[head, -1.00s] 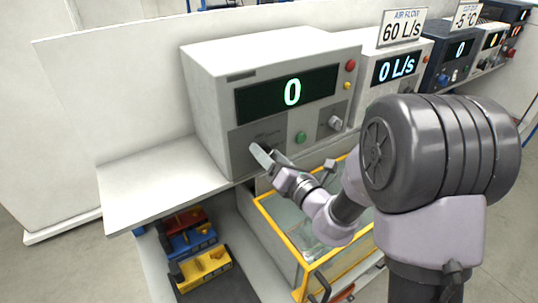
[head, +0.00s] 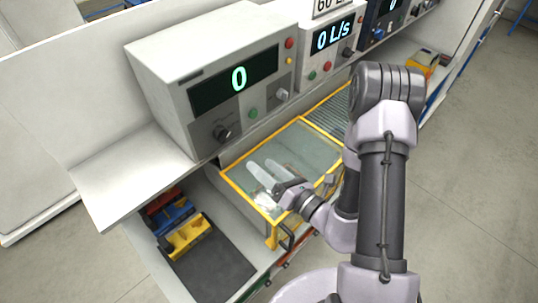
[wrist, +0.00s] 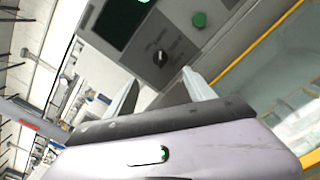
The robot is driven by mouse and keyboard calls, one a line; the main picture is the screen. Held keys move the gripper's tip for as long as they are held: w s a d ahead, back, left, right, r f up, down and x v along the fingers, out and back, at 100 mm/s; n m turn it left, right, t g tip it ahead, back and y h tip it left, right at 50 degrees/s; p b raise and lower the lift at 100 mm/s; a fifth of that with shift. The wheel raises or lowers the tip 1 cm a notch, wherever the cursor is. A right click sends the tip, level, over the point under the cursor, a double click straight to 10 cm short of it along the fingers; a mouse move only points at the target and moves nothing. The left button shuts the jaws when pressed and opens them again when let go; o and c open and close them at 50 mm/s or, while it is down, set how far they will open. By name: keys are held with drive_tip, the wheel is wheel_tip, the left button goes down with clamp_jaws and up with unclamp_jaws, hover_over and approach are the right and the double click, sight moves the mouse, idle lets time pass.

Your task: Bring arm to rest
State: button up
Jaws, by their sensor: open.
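My gripper (head: 262,176) is open and empty in the head view. From that view it appears over the yellow-framed glass tank, clear of the front panel of the grey control box (head: 184,92). The box display reads 0. Its dark knob (head: 221,133) and green button (head: 252,112) are uncovered. In the wrist view the two fingers (wrist: 160,95) point up toward the box panel, apart, with the dark knob (wrist: 160,58) beyond them and nothing between them.
A second box (head: 335,45) reads 0 L/s. Red, blue and yellow items (head: 186,235) lie on the lower shelf at left. Open floor (head: 465,190) is at right.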

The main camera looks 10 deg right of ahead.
drive_tip(key=shift+s+d+f, duration=0.1)
drive_tip(key=shift+s+d, duration=0.25)
drive_tip(key=shift+s, duration=0.3)
